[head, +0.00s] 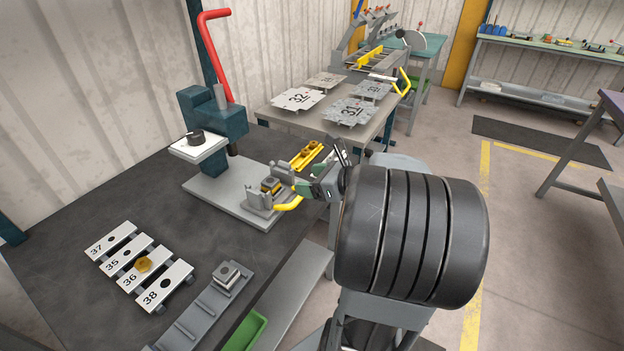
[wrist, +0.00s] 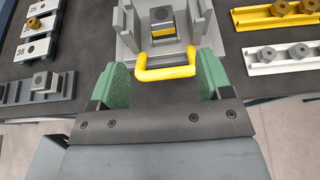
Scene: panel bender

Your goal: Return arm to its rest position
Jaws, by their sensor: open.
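My gripper (wrist: 163,82) is open, its two green jaws apart on either side of a yellow handle (wrist: 168,72) in the wrist view. Nothing is seen held between the jaws. The handle belongs to a grey fixture (wrist: 127,48) that holds a small block with a yellow layer (wrist: 161,20). In the head view my gripper (head: 316,190) is at the front edge of the dark bench, just right of the yellow handle (head: 290,204). My dark, thick arm link fills the middle right of that view and hides part of the floor and bench edge.
A teal press with a red lever (head: 208,65) stands behind the fixture. Numbered plates (head: 135,266) and a grey rail (head: 195,318) lie on the bench at left. Yellow and white rails (wrist: 280,55) with nuts lie right of the gripper. A table with numbered panels (head: 300,98) stands behind.

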